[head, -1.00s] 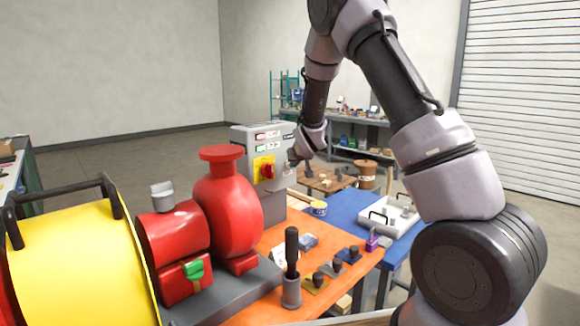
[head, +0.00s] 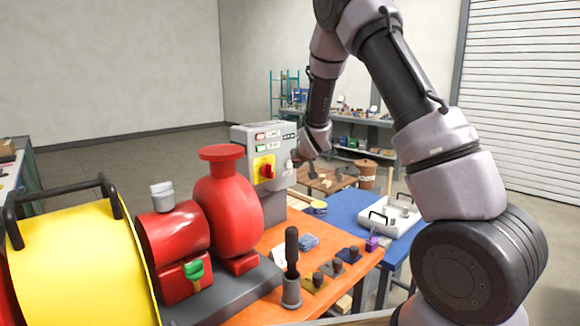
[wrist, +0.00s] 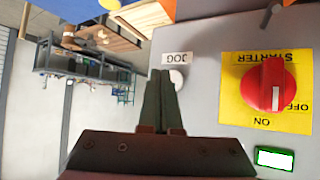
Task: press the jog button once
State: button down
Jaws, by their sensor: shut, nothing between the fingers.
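The grey control box (head: 278,183) stands at the far end of the orange bench. In the wrist view, which is upside down, its panel carries a JOG label (wrist: 177,58) with a pale round jog button (wrist: 178,79) beside it. My gripper (wrist: 161,74) is shut and empty. Its fingertips appear just left of the button in the wrist view and overlap its edge slightly; I cannot tell whether they touch it. In the head view my wrist is at the right side of the box, and the fingertips are too small to make out.
A red rotary starter switch (wrist: 268,86) on a yellow plate sits beside the button, with a lit green indicator (wrist: 275,158) near it. A red pump (head: 228,200) stands in front of the box. A white tray (head: 388,216) is on the blue table to the right.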

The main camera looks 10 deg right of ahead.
jog(key=shift+s+d, duration=0.75)
jog(key=shift+s, duration=0.3)
jog(key=shift+s+d, duration=0.75)
jog(key=shift+s, duration=0.25)
jog(key=s+d+r+m+g, duration=0.1)
jog(key=s+d+r+m, duration=0.15)
jog(key=s+r, duration=0.5)
jog(key=s+d+r+m+g, duration=0.1)
jog(key=s+d+r, duration=0.2)
jog(key=s+r, duration=0.45)
jog(key=s+r+m, duration=0.1)
jog(key=s+r, duration=0.2)
jog(key=s, duration=0.8)
jog(key=s+r+m+g+y, duration=0.1)
jog(key=s+r, duration=0.3)
jog(key=s, duration=0.8)
jog(key=shift+a+g, duration=0.3)
jog(key=shift+s, duration=0.1)
